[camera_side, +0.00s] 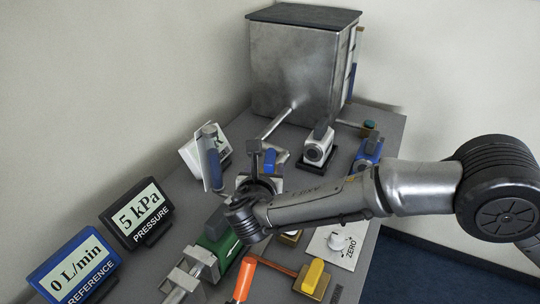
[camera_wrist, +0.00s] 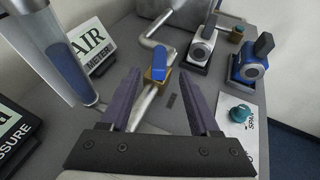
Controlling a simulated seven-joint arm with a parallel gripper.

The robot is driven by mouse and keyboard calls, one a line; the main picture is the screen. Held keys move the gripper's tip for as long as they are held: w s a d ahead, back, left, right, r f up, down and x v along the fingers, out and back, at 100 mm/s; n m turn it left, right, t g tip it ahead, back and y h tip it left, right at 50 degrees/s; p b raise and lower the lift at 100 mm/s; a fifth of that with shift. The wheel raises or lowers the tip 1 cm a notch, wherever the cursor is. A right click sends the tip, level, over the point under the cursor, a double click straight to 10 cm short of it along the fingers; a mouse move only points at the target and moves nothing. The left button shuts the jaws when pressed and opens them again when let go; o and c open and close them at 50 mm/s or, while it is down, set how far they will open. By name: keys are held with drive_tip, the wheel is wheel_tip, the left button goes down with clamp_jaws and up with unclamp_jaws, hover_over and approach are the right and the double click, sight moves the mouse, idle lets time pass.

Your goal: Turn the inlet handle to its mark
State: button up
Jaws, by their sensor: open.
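A blue handle (camera_wrist: 158,63) sits on a brass valve body (camera_wrist: 157,83) on the grey pipe, seen between my fingers in the wrist view. I take it as the inlet handle; no label on it is readable. It also shows in the side view (camera_side: 269,161), partly hidden by my gripper. My gripper (camera_wrist: 163,78) is open, its two dark fingers apart with the handle in line between and beyond them. In the side view, my gripper (camera_side: 260,160) is close to the valve; contact cannot be told. A small dark patch (camera_wrist: 171,101) lies right of the pipe; I cannot tell if it is the mark.
A clear tube with a blue float (camera_side: 211,157) stands close left of my gripper. A metal tank (camera_side: 295,70) is at the back. White (camera_side: 318,148) and blue (camera_side: 368,152) units stand right. Orange (camera_side: 243,280) and yellow (camera_side: 313,275) handles are in front. The pressure display (camera_side: 139,213) reads 5 kPa.

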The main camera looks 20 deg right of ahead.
sight(270, 156)
drive_tip(key=x, duration=1)
drive_tip(key=shift+w+f, duration=0.15)
drive_tip(key=shift+c, duration=0.3)
clamp_jaws()
